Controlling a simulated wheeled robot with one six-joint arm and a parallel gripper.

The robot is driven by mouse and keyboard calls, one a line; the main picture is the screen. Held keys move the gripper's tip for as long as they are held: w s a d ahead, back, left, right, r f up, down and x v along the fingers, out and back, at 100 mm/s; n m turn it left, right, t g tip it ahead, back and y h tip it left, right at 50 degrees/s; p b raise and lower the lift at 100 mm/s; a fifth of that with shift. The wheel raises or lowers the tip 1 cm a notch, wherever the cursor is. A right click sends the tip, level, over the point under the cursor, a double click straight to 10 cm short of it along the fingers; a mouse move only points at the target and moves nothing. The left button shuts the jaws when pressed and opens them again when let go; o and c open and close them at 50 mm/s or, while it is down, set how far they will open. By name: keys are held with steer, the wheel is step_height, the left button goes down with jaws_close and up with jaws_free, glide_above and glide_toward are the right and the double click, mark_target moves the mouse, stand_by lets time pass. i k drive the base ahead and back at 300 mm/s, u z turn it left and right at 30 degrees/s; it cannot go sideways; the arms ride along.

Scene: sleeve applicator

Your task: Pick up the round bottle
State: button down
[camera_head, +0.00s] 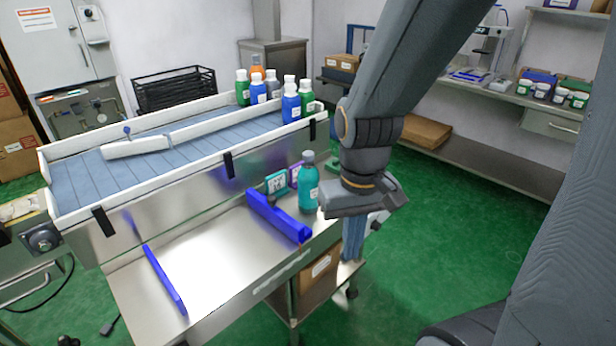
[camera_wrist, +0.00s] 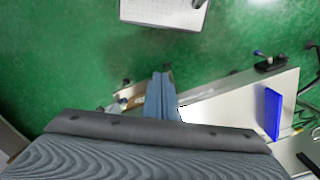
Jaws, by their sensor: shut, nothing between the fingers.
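A round teal bottle (camera_head: 308,188) with a grey cap and pale label stands upright on the steel worktable (camera_head: 215,262), beside the blue guide block. More bottles (camera_head: 290,105), blue, green, orange and grey, stand in a group at the conveyor's far end. My gripper (camera_head: 352,256) points down to the right of the teal bottle, apart from it, past the worktable's right edge. In the wrist view my gripper (camera_wrist: 160,78) is a narrow blue-grey shape over the green floor, shut and empty. No bottle shows in that view.
A conveyor (camera_head: 150,165) with white rails runs behind the worktable. A blue guide block (camera_head: 278,217) and a thin blue rail (camera_head: 165,279) are on the worktable. Teal and purple cards (camera_head: 276,182) stand left of the bottle. Green floor (camera_head: 440,225) is open to the right.

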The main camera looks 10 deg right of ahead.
mark_target(308, 176)
steer(key=i, duration=0.25)
steer(key=z, duration=0.45)
steer(key=k, duration=1.15)
steer(key=u, duration=0.65)
steer(key=i, duration=1.6)
steer(key=z, duration=0.3)
